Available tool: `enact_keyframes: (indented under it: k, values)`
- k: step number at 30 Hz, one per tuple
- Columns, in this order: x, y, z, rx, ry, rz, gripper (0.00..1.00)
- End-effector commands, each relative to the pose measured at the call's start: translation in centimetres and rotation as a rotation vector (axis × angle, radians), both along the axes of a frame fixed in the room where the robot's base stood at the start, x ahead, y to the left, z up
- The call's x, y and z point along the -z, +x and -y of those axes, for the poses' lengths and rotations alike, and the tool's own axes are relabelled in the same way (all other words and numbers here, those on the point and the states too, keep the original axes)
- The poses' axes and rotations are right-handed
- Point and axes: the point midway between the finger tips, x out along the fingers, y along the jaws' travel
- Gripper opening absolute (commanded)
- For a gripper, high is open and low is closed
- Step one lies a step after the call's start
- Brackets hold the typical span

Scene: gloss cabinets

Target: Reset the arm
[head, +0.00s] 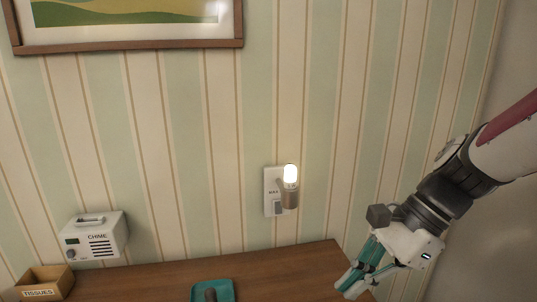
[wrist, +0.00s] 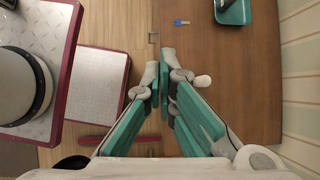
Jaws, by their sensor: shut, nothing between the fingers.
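My gripper (head: 350,287) is at the lower right of the head view, pointing down and left near the right end of the wooden top (head: 290,268). Its fingers are teal with grey tips. In the wrist view the two fingertips (wrist: 160,58) are together with nothing between them. They lie over the left edge of the brown wooden top (wrist: 255,105) in that view; their height above it I cannot tell.
A teal tray (head: 224,292) holds a dark object. A chime box (head: 95,236) and a tissues box (head: 46,284) are at left. A lit lamp (head: 290,185) is on the striped wall. A small blue item (wrist: 181,22) and a white rounded item (wrist: 202,81) are near the fingers.

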Motion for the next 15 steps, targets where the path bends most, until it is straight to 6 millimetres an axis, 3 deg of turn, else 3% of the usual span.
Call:
enact_keyframes:
  k: [6,15]
  values:
    - [-1.7,-4.7,1.2,-0.443,-0.265,0.310,0.00]
    - [-3.8,-8.8,4.2,-1.018,-0.604,0.643,0.00]
